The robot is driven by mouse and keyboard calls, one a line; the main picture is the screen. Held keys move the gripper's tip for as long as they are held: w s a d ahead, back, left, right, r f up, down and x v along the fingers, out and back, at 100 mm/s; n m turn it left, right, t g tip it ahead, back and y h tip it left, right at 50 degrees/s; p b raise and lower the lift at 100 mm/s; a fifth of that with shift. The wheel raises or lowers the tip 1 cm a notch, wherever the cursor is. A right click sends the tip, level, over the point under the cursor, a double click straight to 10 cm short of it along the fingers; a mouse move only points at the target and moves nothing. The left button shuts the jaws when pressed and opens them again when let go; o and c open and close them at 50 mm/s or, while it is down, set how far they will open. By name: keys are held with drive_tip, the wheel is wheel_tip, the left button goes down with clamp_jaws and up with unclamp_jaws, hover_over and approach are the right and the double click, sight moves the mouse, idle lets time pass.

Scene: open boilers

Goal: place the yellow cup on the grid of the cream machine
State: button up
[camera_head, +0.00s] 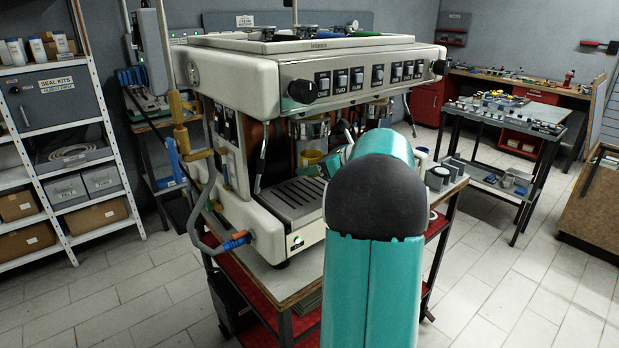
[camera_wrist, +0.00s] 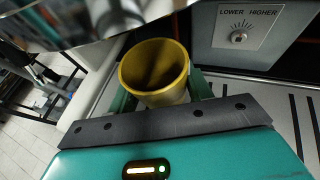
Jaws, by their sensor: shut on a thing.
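The yellow cup (camera_wrist: 153,68) is upright between the two green fingers of my gripper (camera_wrist: 161,92) in the wrist view, its open rim facing the camera. My gripper is shut on it. In the head view a small yellow part of the cup (camera_head: 312,157) shows under the brew heads, partly hidden by my arm. The cream machine (camera_head: 235,80) stands on a bench. Its slotted grid (camera_head: 297,197) lies at its front base, with the right part hidden by my arm. The grid (camera_wrist: 296,105) also shows at the right of the wrist view. I cannot tell whether the cup touches the grid.
A shiny metal part (camera_wrist: 75,20) of the machine hangs close above the cup. A panel marked LOWER HIGHER (camera_wrist: 248,28) stands behind. Grey canisters (camera_head: 438,178) sit on the bench right of my arm. The grid's left part is bare.

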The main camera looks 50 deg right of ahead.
sight(309, 186)
drive_tip(key=shift+w+a+f, duration=0.1)
drive_tip(key=shift+w+f, duration=0.15)
drive_tip(key=shift+f, duration=0.65)
drive_tip(key=shift+w+a+f, duration=0.1)
drive_tip(key=shift+w+f, duration=0.1)
drive_tip(key=shift+f, duration=0.7)
drive_tip(key=shift+d+f, duration=0.1)
drive_tip(key=shift+f, duration=0.1)
drive_tip(key=o, duration=1)
drive_tip(key=shift+c, duration=0.2)
drive_tip(key=shift+r, duration=0.25)
drive_tip(key=v, duration=1.2)
